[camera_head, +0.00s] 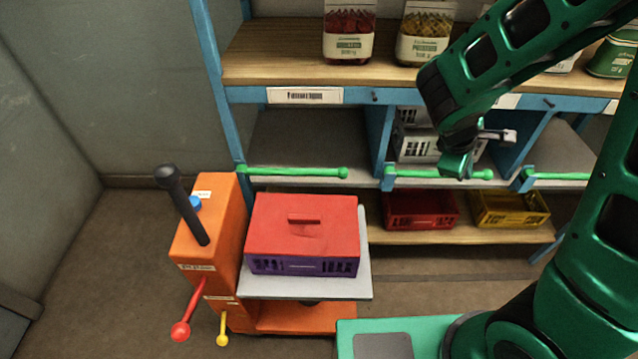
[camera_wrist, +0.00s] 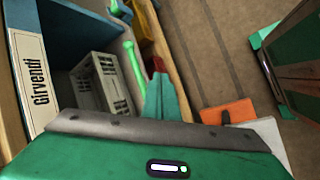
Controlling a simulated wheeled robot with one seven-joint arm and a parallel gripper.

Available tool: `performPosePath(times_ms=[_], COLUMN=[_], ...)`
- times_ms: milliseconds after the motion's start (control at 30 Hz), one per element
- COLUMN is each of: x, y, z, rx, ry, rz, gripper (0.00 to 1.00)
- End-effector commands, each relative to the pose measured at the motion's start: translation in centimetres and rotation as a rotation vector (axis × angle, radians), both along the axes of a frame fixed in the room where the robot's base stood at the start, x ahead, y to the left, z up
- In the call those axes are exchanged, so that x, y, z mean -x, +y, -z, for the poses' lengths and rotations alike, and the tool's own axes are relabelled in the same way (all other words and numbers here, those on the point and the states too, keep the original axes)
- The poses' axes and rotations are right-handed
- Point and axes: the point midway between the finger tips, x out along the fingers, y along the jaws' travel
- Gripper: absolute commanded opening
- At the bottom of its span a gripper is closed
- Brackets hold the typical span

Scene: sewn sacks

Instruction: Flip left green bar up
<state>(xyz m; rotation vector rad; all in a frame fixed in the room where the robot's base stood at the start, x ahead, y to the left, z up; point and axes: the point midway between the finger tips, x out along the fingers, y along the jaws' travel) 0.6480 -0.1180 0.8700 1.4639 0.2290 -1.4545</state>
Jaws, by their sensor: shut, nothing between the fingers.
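The left green bar (camera_head: 295,172) lies level across the front of the empty left compartment, its round knob at the right end. A middle green bar (camera_head: 425,174) lies level in front of the compartment with a grey-white crate (camera_head: 418,146). My gripper (camera_head: 456,166) is shut and empty, to the right of the left bar, and overlaps the middle bar in the head view; contact cannot be told. In the wrist view the closed fingers (camera_wrist: 165,95) point toward the shelf front beside a green bar (camera_wrist: 135,68) and the crate (camera_wrist: 100,85). The left bar is not clearly identifiable there.
An orange cart (camera_head: 215,232) with a dark handle (camera_head: 182,205) carries a red-lidded purple crate (camera_head: 303,240) below the left bar. Red (camera_head: 420,210) and yellow (camera_head: 510,208) crates sit on the lower shelf. A blue post (camera_head: 381,145) divides the compartments.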

Motion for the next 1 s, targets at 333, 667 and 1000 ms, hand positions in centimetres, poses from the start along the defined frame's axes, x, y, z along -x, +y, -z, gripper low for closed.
performPosePath(times_ms=[333,667,1000], x=[-7.2,-6.1,-4.4], y=[14.8,30.4,34.8], z=[6.0,11.9,13.7], rx=[0.448,0.883,1.023], ry=[0.094,0.124,0.118], rz=[-0.868,-1.567,-1.758], gripper=[0.0,0.0,0.0])
